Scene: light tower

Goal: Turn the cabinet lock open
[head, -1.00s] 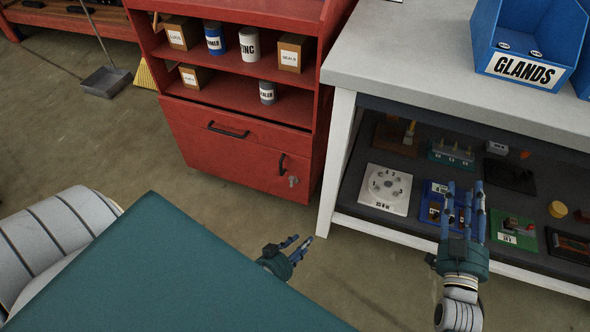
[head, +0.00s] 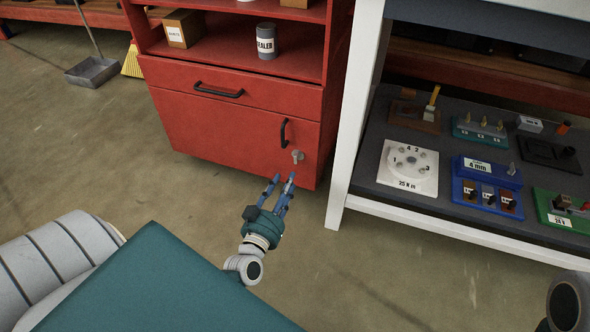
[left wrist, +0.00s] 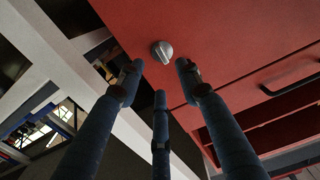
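The red cabinet (head: 190,128) has a lower door with a black upright handle (head: 283,132). A small grey lock knob (head: 297,157) sits on the door just below and right of that handle. My left gripper (head: 281,182) is just below and in front of the knob, fingers pointing up towards it. In the left wrist view the knob (left wrist: 162,52) shows beyond the spread fingertips, and nothing is between them. The fingers appear apart from the knob. My right gripper is not in view; only a part of that arm shows at the lower right.
A grey and white bench (head: 345,130) stands right of the cabinet, its leg close to the door. Its lower shelf holds a white dial plate (head: 408,168) and several small fixtures. A dustpan (head: 92,71) and open floor lie to the left.

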